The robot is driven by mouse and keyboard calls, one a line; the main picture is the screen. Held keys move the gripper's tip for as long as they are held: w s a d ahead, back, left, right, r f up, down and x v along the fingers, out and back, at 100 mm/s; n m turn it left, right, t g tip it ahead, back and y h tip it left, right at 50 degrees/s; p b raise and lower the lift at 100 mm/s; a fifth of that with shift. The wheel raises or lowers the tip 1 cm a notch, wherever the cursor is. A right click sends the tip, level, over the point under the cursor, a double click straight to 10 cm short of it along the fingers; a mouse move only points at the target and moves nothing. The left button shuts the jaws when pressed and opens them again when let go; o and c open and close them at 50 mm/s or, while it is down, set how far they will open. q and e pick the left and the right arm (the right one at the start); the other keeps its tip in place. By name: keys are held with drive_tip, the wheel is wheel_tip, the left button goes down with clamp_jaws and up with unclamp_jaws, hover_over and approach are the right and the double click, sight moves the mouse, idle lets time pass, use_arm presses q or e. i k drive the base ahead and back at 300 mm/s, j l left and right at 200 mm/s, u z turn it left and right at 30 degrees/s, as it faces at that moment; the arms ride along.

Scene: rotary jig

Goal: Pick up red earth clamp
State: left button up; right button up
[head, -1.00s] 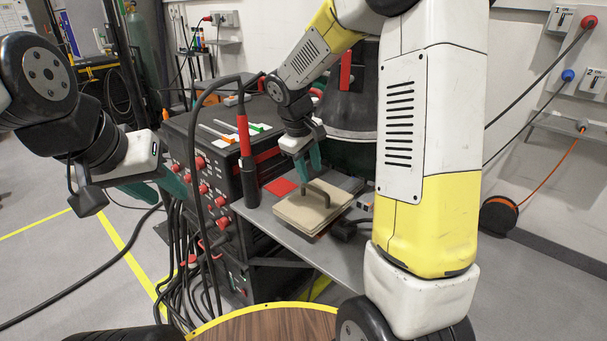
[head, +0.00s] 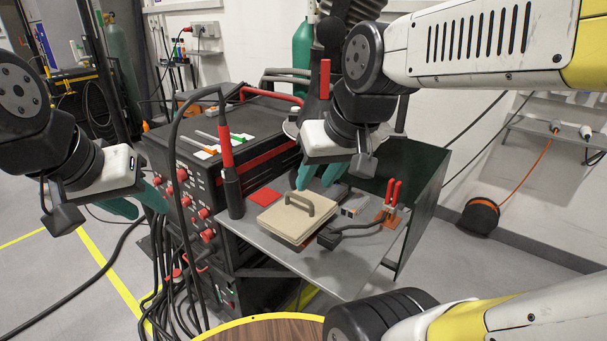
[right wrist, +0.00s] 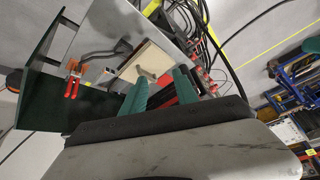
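The red earth clamp (head: 393,194) has two upright red handles and stands at the right part of the grey shelf. It also shows at the left in the right wrist view (right wrist: 72,86), with an orange-brown part beside it. A dark cable (head: 358,227) runs to it across the shelf. My right gripper (head: 317,178) is over the shelf, left of the clamp and apart from it. In the right wrist view its teal fingers (right wrist: 161,90) are spread with nothing between them. My left gripper (head: 138,203) is at the left by the black machine, its teal fingers apart and empty.
A beige block with a handle (head: 297,216) lies on the grey shelf (head: 350,268), left of the clamp. A dark green panel (head: 425,185) stands behind and right of the clamp. A black torch with a red grip (head: 229,165) stands upright by the black machine (head: 190,190).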

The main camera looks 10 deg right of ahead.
sight(389, 206)
drive_tip(key=z, duration=1.35)
drive_tip(key=i+j+u, duration=0.15)
drive_tip(key=j, duration=0.6)
drive_tip(key=k, duration=0.05)
